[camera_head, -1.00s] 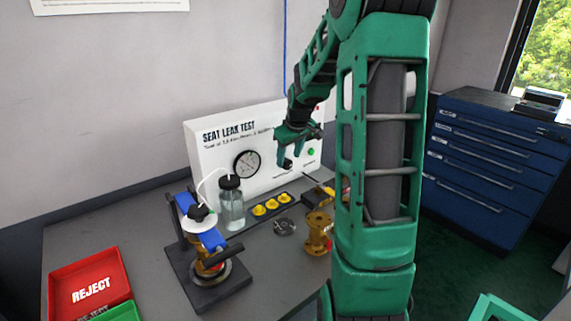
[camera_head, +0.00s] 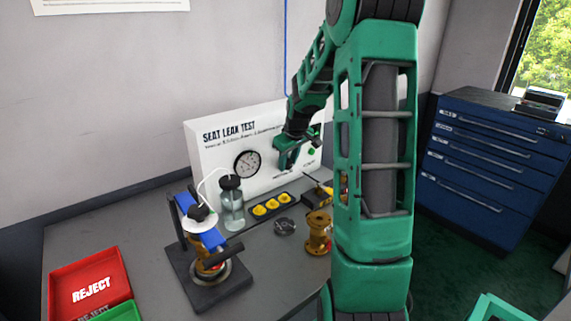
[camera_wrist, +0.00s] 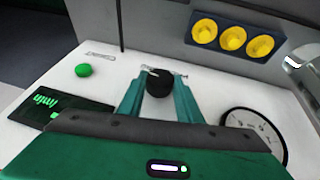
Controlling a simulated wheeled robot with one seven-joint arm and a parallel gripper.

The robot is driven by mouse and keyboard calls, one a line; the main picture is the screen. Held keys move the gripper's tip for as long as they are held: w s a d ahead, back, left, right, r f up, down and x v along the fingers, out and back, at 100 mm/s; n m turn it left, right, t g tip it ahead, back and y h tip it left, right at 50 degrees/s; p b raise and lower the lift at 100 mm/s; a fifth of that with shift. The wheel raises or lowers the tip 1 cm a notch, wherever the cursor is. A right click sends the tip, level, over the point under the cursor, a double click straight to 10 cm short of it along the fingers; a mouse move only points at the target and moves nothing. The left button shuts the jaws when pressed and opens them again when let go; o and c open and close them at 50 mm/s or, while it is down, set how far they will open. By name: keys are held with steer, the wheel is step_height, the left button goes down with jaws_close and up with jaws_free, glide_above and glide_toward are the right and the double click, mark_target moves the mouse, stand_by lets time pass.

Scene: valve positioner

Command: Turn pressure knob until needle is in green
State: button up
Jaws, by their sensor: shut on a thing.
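The white seat leak test panel (camera_head: 215,155) stands at the back of the bench. Its round pressure gauge (camera_head: 247,163) has a white face and dark rim; it also shows in the wrist view (camera_wrist: 255,136). The needle and any green band are too small to read. The black pressure knob (camera_wrist: 159,84) sits between my fingers in the wrist view, and my gripper (camera_wrist: 158,92) is shut on it. In the head view my gripper (camera_head: 284,160) is at the panel, right of the gauge, and hides the knob.
A green button (camera_wrist: 83,70) is beside the knob on the panel. Yellow parts in a dark holder (camera_head: 272,206), a clear bottle (camera_head: 231,205), a clamp fixture (camera_head: 208,265) and a red reject tray (camera_head: 90,287) stand on the bench.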

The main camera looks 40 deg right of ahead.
steer(key=y, duration=0.2)
steer(key=shift+d+y, duration=0.3)
steer(key=shift+y, duration=0.1)
steer(key=y, duration=0.1)
steer(key=m+y, duration=0.1)
steer(key=y, duration=0.1)
steer(key=shift+s+d+f, duration=0.1)
steer(key=shift+d+f, duration=0.1)
steer(key=shift+d, duration=0.1)
steer(key=y, duration=0.1)
steer(key=m+t+y, duration=0.1)
steer(key=y, duration=0.1)
steer(key=shift+d+f+y, duration=0.1)
steer(key=shift+d+y, duration=0.1)
steer(key=shift+y, duration=0.1)
steer(key=shift+d+f+m+t+y, duration=0.15)
steer(key=shift+m+t+y, duration=0.2)
steer(key=shift+y, duration=1.35)
steer(key=o, duration=1)
steer(key=shift+o, duration=0.2)
